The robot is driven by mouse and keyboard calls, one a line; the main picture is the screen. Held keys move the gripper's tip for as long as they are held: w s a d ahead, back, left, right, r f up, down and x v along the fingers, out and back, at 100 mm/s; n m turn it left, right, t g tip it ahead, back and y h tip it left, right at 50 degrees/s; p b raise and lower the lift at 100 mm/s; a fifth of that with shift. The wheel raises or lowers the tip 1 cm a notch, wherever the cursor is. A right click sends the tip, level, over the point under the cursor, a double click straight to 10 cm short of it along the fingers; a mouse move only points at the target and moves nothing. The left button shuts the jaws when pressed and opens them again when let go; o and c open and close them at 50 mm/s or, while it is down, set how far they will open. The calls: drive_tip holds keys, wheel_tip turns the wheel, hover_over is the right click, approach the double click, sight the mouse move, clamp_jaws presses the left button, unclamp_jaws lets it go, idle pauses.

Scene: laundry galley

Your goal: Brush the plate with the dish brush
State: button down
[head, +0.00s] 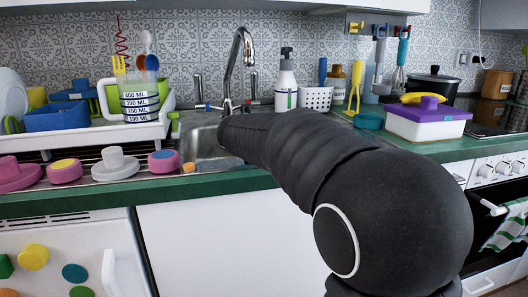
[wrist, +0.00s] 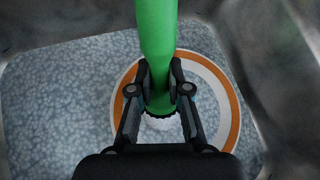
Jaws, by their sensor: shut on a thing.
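In the wrist view my gripper (wrist: 160,78) is shut on the green handle of the dish brush (wrist: 157,32). The brush's white head (wrist: 160,122) shows between the fingers, over the middle of the plate. The plate (wrist: 231,105) is round, with an orange rim band and a white ring inside it. It lies on the speckled blue-grey floor of the sink (wrist: 60,100). I cannot tell whether the bristles touch the plate. In the head view my arm reaches toward the sink (head: 203,143) and hides the gripper, brush and plate.
A tap (head: 240,62) stands behind the sink. A dish rack (head: 80,137) with a measuring jug (head: 139,100) is at the left. Pink and grey knobbed pieces line the counter's front. A purple-lidded box (head: 428,120) and a black pot (head: 432,84) stand at the right.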

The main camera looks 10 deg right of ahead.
drive_tip(key=shift+a, duration=0.8)
wheel_tip(320, 180, up, 8)
idle(0.5)
